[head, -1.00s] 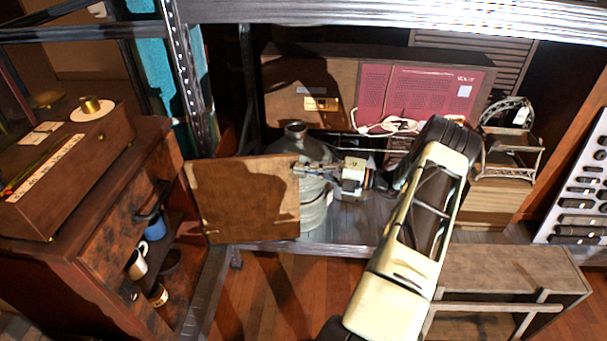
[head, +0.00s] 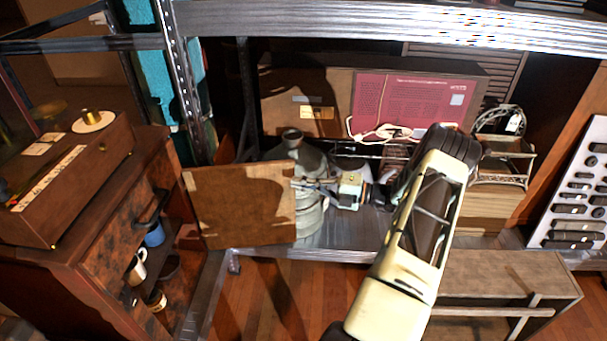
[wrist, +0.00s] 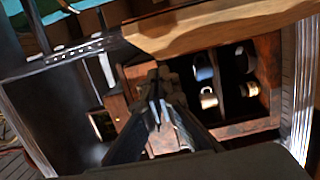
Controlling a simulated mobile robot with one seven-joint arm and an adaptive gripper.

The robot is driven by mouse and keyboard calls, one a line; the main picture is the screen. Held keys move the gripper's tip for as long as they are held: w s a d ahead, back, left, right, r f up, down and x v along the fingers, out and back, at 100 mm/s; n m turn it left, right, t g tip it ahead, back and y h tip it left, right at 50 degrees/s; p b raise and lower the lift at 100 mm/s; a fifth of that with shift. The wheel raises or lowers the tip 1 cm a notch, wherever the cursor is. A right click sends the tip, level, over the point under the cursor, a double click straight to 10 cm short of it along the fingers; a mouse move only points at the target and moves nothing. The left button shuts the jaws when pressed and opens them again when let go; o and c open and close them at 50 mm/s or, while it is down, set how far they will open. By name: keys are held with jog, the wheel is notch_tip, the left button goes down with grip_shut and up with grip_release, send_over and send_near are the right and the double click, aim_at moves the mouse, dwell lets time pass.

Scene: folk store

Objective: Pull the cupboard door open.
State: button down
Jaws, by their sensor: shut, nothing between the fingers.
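The cupboard (head: 110,245) stands at the left, with its open side showing. Its door (head: 243,208), a plain brown wooden panel, is swung wide open and reaches out to the right.
Mugs (head: 137,266) sit inside the cupboard, and a dark wooden box (head: 75,190) stands on top. A metal shelf (head: 340,238) holds a grey jug (head: 308,165) just behind the door's free edge. A low wooden bench (head: 500,285) stands at the lower right.

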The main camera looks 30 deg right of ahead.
jog(key=v, duration=1)
jog(key=shift+w+d, duration=0.25)
jog(key=shift+d, duration=0.15)
jog(key=shift+r, duration=0.1)
